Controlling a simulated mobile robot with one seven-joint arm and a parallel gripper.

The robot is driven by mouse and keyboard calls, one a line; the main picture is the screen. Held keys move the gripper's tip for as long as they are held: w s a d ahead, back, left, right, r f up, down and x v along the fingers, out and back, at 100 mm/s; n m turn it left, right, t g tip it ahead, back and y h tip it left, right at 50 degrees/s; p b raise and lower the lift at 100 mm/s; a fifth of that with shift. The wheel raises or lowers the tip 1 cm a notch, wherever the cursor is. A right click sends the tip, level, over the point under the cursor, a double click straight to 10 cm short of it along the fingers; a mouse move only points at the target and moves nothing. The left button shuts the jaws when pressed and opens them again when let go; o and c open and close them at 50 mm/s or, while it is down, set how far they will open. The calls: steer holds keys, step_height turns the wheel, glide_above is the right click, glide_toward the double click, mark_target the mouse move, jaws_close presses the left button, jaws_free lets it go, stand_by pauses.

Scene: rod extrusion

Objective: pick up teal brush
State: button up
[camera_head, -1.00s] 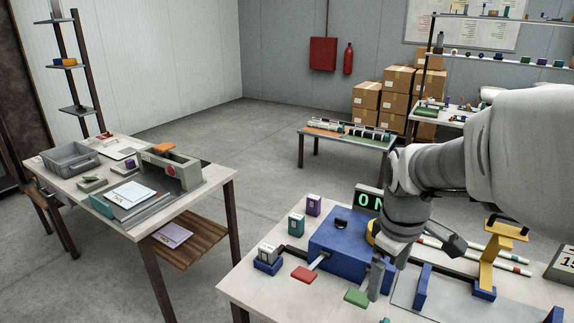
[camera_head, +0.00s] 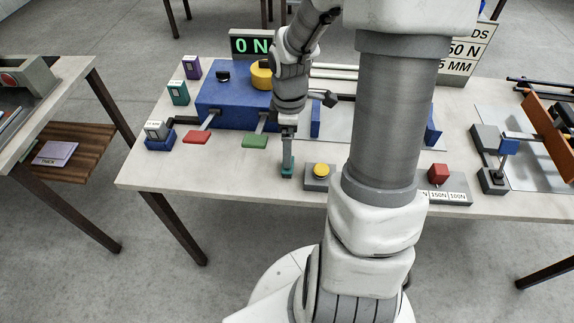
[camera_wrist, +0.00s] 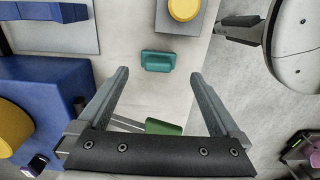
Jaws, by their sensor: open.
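The teal brush (camera_wrist: 158,61) is a small block lying on the pale tabletop in the wrist view, between the green pedal and the yellow button box. It sits just beyond the tips of my gripper (camera_wrist: 160,74), whose two grey fingers are spread apart with nothing between them. In the head view the brush (camera_head: 288,174) shows near the table's front edge, at the lower end of my gripper (camera_head: 288,162), which points down. The fingers partly hide the brush there, and I cannot tell whether they touch it.
A green pedal (camera_head: 255,142) and a red pedal (camera_head: 197,137) project from the blue machine (camera_head: 230,103) behind. A box with a yellow button (camera_head: 320,171) stands close to the right of the brush. Bare tabletop (camera_head: 225,172) lies to the left.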

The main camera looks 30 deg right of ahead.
step_height(320, 180, down, 7)
steer(key=shift+w+r+b, duration=0.1)
steer(key=shift+w+b, duration=0.05)
steer(key=shift+b, duration=0.9)
steer(key=shift+r, duration=0.1)
steer(key=c, duration=1.3)
